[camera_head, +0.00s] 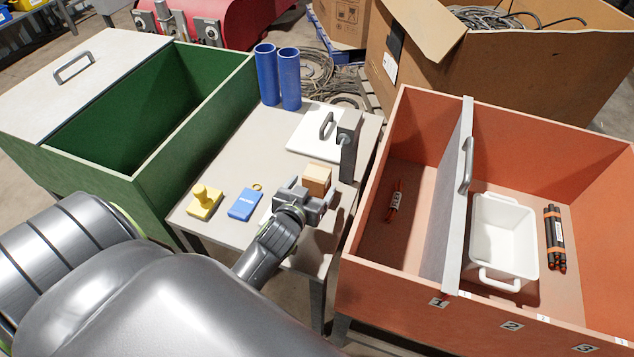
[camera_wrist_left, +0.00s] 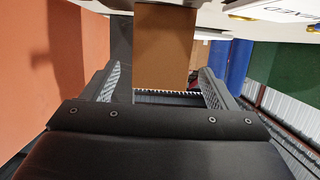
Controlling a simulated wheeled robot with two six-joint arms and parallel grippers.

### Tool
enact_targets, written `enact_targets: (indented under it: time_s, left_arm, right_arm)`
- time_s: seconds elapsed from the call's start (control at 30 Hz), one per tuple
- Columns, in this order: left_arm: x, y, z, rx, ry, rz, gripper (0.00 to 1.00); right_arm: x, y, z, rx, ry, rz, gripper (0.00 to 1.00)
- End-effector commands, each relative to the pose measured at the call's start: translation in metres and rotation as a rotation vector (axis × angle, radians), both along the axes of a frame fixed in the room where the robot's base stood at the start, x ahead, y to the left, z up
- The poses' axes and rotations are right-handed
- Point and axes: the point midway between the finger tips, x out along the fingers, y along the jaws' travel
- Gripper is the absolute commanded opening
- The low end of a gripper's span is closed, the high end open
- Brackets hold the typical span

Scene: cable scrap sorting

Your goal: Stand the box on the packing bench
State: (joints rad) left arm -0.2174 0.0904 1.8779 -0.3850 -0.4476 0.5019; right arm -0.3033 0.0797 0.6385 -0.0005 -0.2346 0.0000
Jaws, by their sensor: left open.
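The box (camera_head: 317,178) is a small brown block at the right front part of the grey bench (camera_head: 230,175). My left gripper (camera_head: 305,194) is at the near side of the box and hides its lower part. In the left wrist view the brown box (camera_wrist_left: 164,48) shows between the two finger tips, with a gap on each side. The left gripper (camera_wrist_left: 162,88) is open and holds nothing. I cannot tell whether the box touches the bench. My right gripper is not in view.
The bench also bears a yellow stamp (camera_head: 205,201), a blue tag (camera_head: 245,204), a white lid (camera_head: 312,140), a grey post (camera_head: 348,147) and two blue tubes (camera_head: 278,76). A green bin (camera_head: 152,185) stands left, an orange divided bin (camera_head: 400,245) right. The bench's middle is clear.

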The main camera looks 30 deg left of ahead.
Motion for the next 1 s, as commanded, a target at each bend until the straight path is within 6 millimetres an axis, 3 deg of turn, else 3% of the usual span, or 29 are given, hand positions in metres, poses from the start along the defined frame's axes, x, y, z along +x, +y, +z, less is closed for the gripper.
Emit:
enact_targets:
  time_s: [0.3,0.6,1.0]
  left_arm:
    - [0.04,0.01,-0.008,0.001,-0.002,0.0,0.8]
    - [0.043,0.011,-0.009,0.0,-0.001,0.0,0.79]
    - [0.043,0.011,-0.009,0.0,-0.001,0.0,0.26]
  right_arm:
    - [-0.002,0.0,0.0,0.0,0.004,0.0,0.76]
    - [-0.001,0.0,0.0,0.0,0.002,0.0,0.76]
    - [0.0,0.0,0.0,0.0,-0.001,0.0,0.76]
